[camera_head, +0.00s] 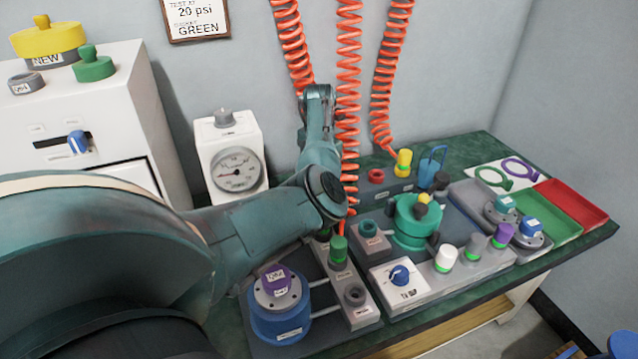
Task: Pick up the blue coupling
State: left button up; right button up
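My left arm reaches in from the left, and its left gripper (318,92) points up and away at the lower end of the left orange coiled hose (292,45). The hose's end is hidden behind the gripper, so I cannot make out a blue coupling there. Whether the fingers are open or shut does not show. A yellow coupling (403,162) ends the right hose at the back of the bench. My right gripper is out of view.
A pressure gauge (237,169) stands behind my forearm. A teal vessel (417,222) and blue vessel (279,312) stand on the bench. Green (552,222) and red (573,203) trays lie at right. A white cabinet (110,110) stands at left.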

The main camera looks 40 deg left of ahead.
pick_arm(q)
jog(key=shift+f, duration=0.35)
jog(key=shift+r, duration=0.1)
jog(key=c, duration=1.2)
